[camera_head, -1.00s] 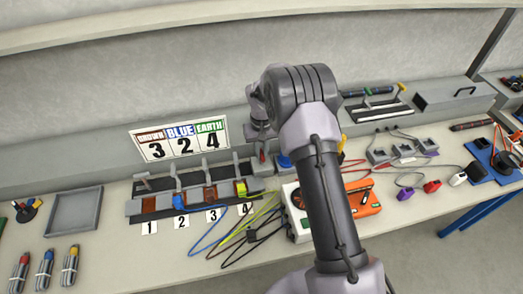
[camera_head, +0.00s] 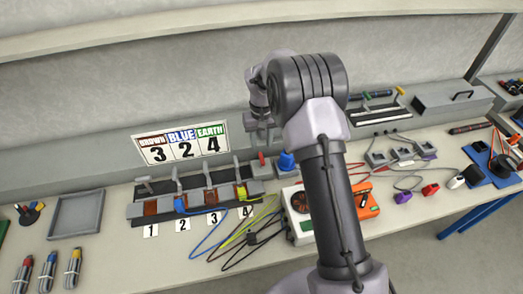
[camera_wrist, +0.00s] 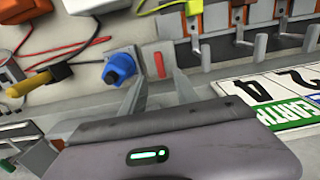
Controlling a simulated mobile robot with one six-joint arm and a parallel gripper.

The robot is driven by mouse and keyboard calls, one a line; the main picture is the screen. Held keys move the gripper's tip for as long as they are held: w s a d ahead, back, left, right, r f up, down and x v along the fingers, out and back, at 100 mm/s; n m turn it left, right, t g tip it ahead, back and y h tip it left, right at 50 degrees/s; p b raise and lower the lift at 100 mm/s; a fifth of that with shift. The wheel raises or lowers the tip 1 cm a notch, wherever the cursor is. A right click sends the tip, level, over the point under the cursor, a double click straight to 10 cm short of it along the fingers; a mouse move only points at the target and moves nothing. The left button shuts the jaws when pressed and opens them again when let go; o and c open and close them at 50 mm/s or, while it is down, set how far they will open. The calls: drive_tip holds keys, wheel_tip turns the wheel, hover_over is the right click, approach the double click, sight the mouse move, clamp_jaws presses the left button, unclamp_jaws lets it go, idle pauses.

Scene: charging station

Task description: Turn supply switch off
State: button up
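A small red switch lever (camera_head: 262,158) on a grey plate stands at the right end of the terminal row; it also shows in the wrist view (camera_wrist: 158,64). A blue knob (camera_head: 286,161) sits on its own plate beside it, also in the wrist view (camera_wrist: 120,68). No label shows which one is the supply switch. My gripper (camera_head: 262,130) hangs above the red lever, apart from it. In the wrist view its two grey fingers (camera_wrist: 146,88) are spread and hold nothing, pointing towards the knob and lever plates.
The terminal row (camera_head: 190,205) with upright levers and numbered tags lies left of the switch. An orange meter (camera_head: 366,204) and loose cables are at right. A sign (camera_head: 180,143) is on the back wall. An empty grey tray (camera_head: 76,214) stands at left.

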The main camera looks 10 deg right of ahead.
wheel_tip(320, 180, up, 10)
drive_tip(key=p, duration=0.2)
drive_tip(key=shift+r, duration=0.25)
drive_tip(key=s+a+r+m+t+y+b, duration=0.1)
drive_tip(key=s+a+r+m+t+b, duration=0.15)
drive_tip(key=s+r+b, duration=0.75)
drive_tip(key=s+a+f+m+t+b, duration=0.1)
drive_tip(key=s+f, duration=0.1)
drive_tip(key=s, duration=1)
drive_tip(key=s+f+m+t+y, duration=0.1)
drive_tip(key=s+f+t, duration=0.1)
drive_tip(key=s, duration=0.9)
drive_tip(key=shift+s+a+f+b, duration=0.3)
drive_tip(key=shift+s+a+b, duration=0.05)
drive_tip(key=shift+s+a, duration=0.05)
